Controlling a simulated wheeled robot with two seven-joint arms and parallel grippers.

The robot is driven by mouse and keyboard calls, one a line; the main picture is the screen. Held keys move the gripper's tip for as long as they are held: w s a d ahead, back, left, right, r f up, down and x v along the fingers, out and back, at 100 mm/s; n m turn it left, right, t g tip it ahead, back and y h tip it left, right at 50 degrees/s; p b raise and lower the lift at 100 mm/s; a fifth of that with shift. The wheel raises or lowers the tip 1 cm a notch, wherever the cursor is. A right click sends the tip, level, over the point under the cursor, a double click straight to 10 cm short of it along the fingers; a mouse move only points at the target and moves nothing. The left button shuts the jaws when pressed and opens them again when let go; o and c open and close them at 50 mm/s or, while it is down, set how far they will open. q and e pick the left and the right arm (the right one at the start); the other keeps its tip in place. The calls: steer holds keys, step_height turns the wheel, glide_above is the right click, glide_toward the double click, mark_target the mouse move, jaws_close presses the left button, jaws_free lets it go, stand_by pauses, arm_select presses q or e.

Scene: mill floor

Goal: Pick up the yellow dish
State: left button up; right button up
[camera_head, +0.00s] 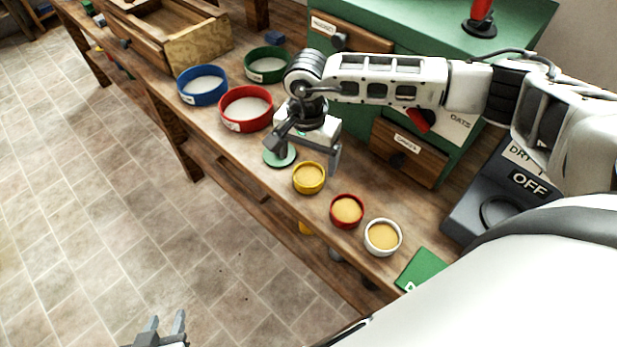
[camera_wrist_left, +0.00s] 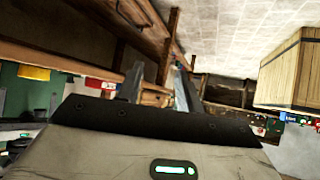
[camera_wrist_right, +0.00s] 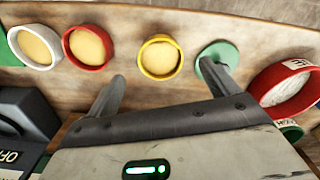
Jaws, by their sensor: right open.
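The yellow dish (camera_head: 309,178) is small and round, filled with a tan-yellow material, and stands on the wooden bench. It also shows in the right wrist view (camera_wrist_right: 160,58), ahead of and between the open fingers. My right gripper (camera_head: 306,158) is open and empty above the bench, close to the yellow dish. It also shows in the right wrist view (camera_wrist_right: 163,85), with one finger overlapping the green disc. My left gripper (camera_head: 163,326) is low at the bottom of the head view, over the floor and away from the bench. Its two fingers stand apart with nothing between them.
A green disc (camera_head: 279,157) lies beside the yellow dish on one side. A small red dish (camera_head: 346,211) and a white dish (camera_head: 383,237) stand on the other. Larger red (camera_head: 246,108), blue (camera_head: 202,86) and green (camera_head: 267,65) bowls stand farther along. Green drawer cabinets (camera_head: 440,40) line the back.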

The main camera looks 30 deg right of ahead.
mark_target(309, 181)
steer(key=shift+f, duration=0.95)
steer(key=f+b, duration=0.1)
steer(key=f, duration=0.1)
steer(key=f+b, duration=0.1)
steer(key=f, duration=0.1)
steer(key=shift+w+d+f+b, duration=0.1)
steer(key=shift+d+f+b, duration=0.1)
steer(key=shift+f+b, duration=0.15)
steer(key=shift+f, duration=0.15)
arm_select(q)
steer(key=shift+w+d+f, duration=0.15)
steer(key=shift+d+f, duration=0.15)
steer(key=shift+f, duration=0.2)
arm_select(e)
steer(key=c, duration=1.1)
